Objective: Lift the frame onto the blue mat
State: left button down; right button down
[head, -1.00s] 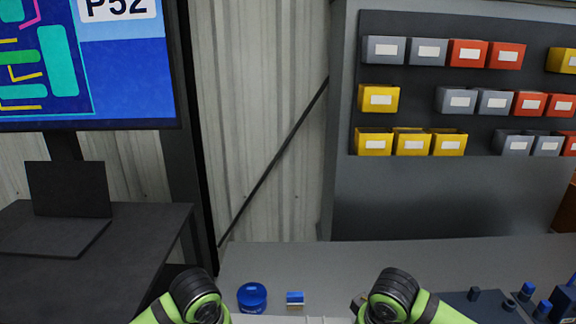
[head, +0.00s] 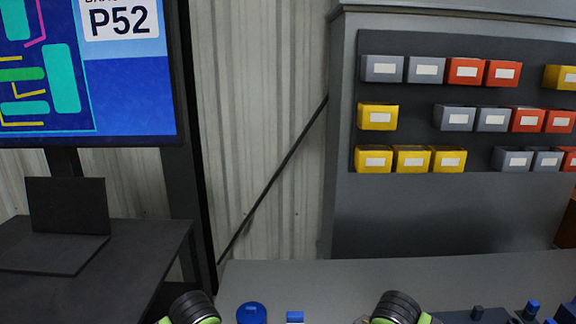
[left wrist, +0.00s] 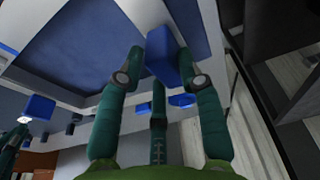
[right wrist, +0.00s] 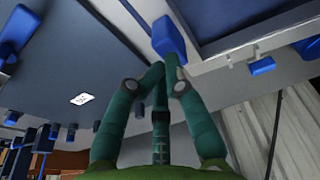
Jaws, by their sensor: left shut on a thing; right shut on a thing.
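The frame shows as pale bars in the left wrist view (left wrist: 110,98) and the right wrist view (right wrist: 240,68); most of it is outside the views. My left gripper (left wrist: 172,46) is shut on a blue block-like grip (left wrist: 160,62) at the frame. My right gripper (right wrist: 165,64) is shut on a similar blue grip (right wrist: 168,38). A dark blue surface (left wrist: 85,40) shows inside the pale bars; I cannot tell if it is the blue mat. In the head view only my wrists show at the bottom edge, with the fingers hidden below.
A grey bench (head: 450,275) lies ahead, with a round blue item (head: 251,313) and a small blue block (head: 294,316) between my wrists. Blue-knobbed parts (head: 532,308) stand at the right. A dark desk (head: 140,245) with a laptop (head: 65,222) is at the left. Bins hang on the back panel (head: 345,210).

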pick_arm(q)
jog(key=shift+f, duration=0.1)
pick_arm(e)
jog(key=shift+f, duration=0.15)
pick_arm(q)
jog(key=shift+f, duration=0.3)
pick_arm(e)
jog(key=shift+f, duration=0.35)
jog(key=c, duration=1)
grip_release()
pick_arm(q)
jog(key=c, duration=0.7)
grip_release()
jog(key=shift+c, duration=0.2)
pick_arm(e)
jog(key=shift+o, duration=0.2)
pick_arm(q)
jog(key=shift+f, duration=0.15)
jog(key=shift+c, duration=1.1)
